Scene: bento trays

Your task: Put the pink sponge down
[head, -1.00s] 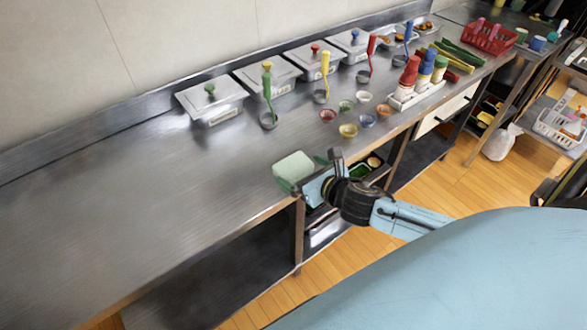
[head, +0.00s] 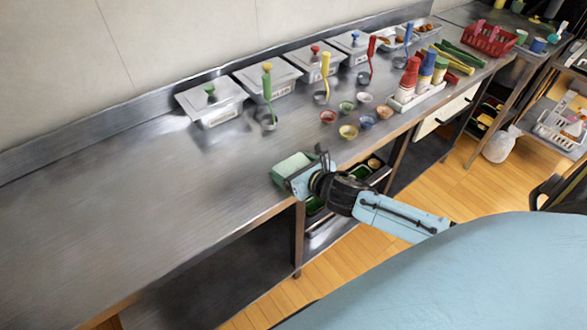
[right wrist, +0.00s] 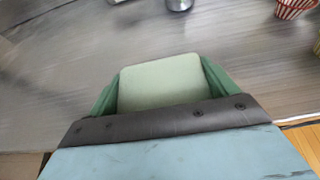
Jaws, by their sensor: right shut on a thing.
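No pink sponge shows clearly. A pale green, sponge-like block (head: 291,166) is in my right gripper (head: 297,171), at the front edge of the steel counter (head: 120,205). In the right wrist view the block (right wrist: 160,82) sits between the two green fingers of the gripper (right wrist: 161,85), which are shut on its sides. The block is low over the counter; I cannot tell whether it touches. Its near end is hidden by the gripper. My left gripper is not in view.
Small bowls (head: 348,132), ladles and lidded steel containers (head: 212,103) stand behind and to the right. A white bottle holder (head: 418,97) and a red basket (head: 487,40) are farther right. The counter's left part is clear. An open shelf (head: 215,285) lies below.

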